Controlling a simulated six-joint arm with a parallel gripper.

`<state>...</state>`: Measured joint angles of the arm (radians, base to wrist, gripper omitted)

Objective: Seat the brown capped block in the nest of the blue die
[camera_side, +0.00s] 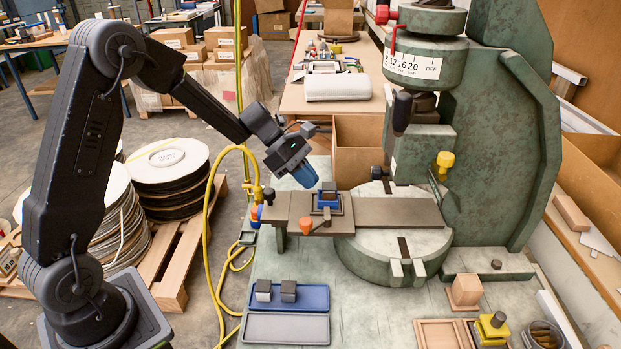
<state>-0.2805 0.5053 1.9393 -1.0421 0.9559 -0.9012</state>
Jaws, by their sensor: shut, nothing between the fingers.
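The blue die (318,208) sits on a dark square plate on the press slide, left of the press column. A small block with a dark cap (329,188) stands in the die's nest and looks upright; its body looks dark brown, but it is too small to tell whether it is fully down. My gripper (311,183) is shut and empty, just above and left of the die, pointing down to the right. It looks apart from the block.
The green press (440,75) stands over the slide (400,212), its ram to the right of the die. An orange knob (305,225) is at the slide's front. A blue tray (312,297) holds two grey capped blocks; a grey tray (285,329) is empty.

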